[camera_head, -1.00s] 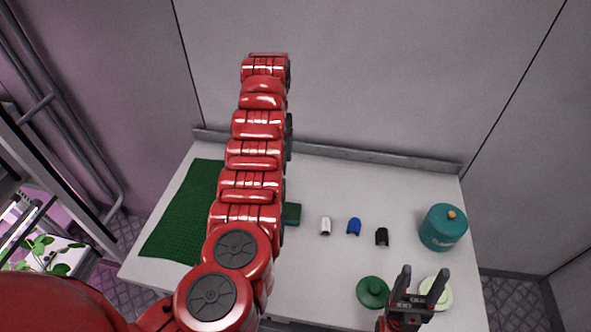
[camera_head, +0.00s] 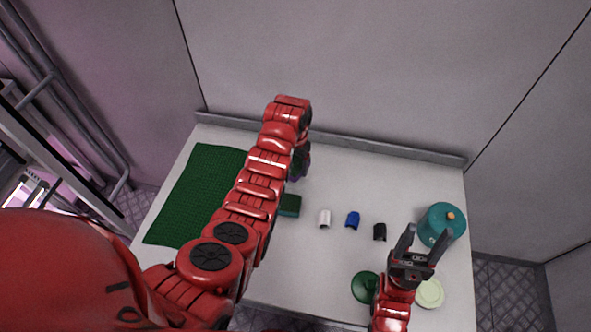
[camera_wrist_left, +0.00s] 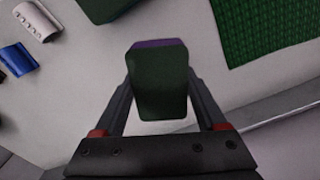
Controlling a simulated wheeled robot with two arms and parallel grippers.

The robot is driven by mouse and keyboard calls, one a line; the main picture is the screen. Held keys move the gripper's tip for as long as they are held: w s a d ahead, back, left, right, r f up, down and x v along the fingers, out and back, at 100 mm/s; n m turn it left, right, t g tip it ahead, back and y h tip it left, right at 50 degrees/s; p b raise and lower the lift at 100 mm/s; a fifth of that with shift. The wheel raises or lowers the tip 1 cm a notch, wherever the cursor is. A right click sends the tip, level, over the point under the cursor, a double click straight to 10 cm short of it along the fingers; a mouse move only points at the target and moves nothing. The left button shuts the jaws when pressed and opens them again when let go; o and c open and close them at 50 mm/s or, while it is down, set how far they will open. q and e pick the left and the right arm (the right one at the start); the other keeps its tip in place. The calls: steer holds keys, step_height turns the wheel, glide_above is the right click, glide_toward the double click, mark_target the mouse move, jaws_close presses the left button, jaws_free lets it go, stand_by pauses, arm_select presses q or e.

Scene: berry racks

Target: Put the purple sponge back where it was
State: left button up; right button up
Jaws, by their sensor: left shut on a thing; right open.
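The purple sponge (camera_wrist_left: 158,85) is between the fingers of my left gripper (camera_wrist_left: 158,90) in the left wrist view. It shows a dark green face and a purple edge. In the head view the left gripper (camera_head: 302,160) hangs over the back middle of the table, mostly hidden by my arm; a bit of green and purple shows there. Its exact height above the table cannot be told.
A green mat (camera_head: 190,200) covers the table's left. A green sponge (camera_head: 289,205) lies right of it, then white (camera_head: 324,219), blue (camera_head: 353,220) and black (camera_head: 380,232) small pieces. A teal canister (camera_head: 441,224), green lid (camera_head: 365,288) and pale dish (camera_head: 429,293) are right. A ledge runs along the back.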

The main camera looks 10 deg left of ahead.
mark_target(295, 171)
arm_select(q)
steer(key=shift+s+f+p, duration=0.1)
steer(key=shift+f+p, duration=0.45)
steer(key=shift+f, duration=1.5)
steer(key=shift+f, duration=0.1)
steer(key=shift+f, duration=0.15)
steer(key=o, duration=1.3)
steer(key=shift+c, duration=0.2)
